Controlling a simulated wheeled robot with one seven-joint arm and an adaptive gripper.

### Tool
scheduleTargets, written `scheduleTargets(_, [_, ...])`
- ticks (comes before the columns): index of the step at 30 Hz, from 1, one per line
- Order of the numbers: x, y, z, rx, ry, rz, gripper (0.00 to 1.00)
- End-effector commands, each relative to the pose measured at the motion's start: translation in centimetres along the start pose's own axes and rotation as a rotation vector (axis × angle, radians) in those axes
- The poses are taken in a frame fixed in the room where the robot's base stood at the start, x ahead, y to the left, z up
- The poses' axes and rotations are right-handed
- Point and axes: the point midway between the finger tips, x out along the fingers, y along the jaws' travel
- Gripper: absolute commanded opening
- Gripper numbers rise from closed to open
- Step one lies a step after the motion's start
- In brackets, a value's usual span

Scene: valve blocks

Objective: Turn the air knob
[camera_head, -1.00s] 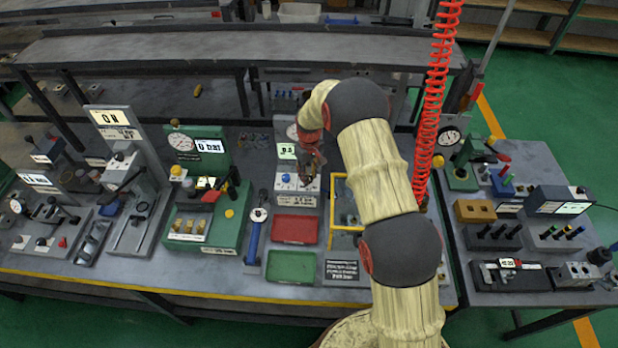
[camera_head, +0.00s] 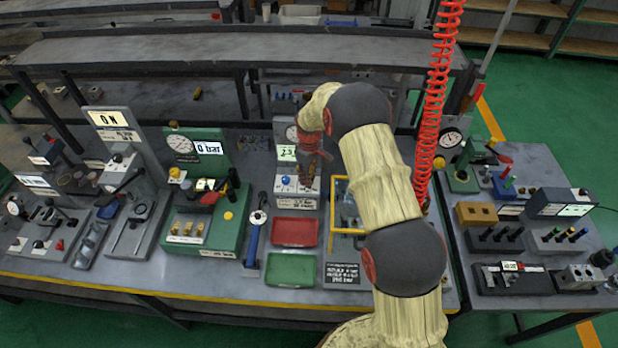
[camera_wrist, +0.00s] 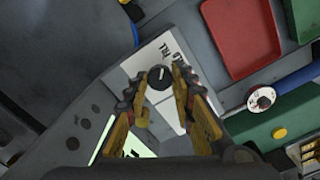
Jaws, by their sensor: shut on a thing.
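The air knob (camera_wrist: 159,76) is a small round black knob with a white mark, on a pale lettered panel in the wrist view. My gripper (camera_wrist: 160,84) has a yellow-and-dark finger on each side of it and is shut on it. In the head view my gripper (camera_head: 311,170) is over the grey valve unit (camera_head: 297,201), where the arm hides the knob. The unit's lit green display (camera_head: 287,153) seems to read 2.3. A lit display also shows partly behind the left finger in the wrist view (camera_wrist: 115,143).
A blue knob (camera_head: 286,180) sits just left of my gripper on the unit. A red tray (camera_head: 295,232) and a green tray (camera_head: 291,268) lie in front. A yellow frame (camera_head: 336,212) stands close on the right. A red coiled hose (camera_head: 433,110) hangs right of my arm.

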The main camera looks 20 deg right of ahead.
Motion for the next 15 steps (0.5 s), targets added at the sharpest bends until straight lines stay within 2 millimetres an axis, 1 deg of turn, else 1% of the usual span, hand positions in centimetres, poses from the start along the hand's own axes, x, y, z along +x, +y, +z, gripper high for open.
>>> scheduleTargets(4, [-0.14, 0.09, -0.12, -0.001, 0.003, 0.003, 0.00])
scheduleTargets(5, [-0.14, 0.09, -0.12, -0.001, 0.003, 0.003, 0.25])
scheduleTargets(15, [-0.05, 0.03, -0.05, 0.000, 0.001, 0.001, 0.43])
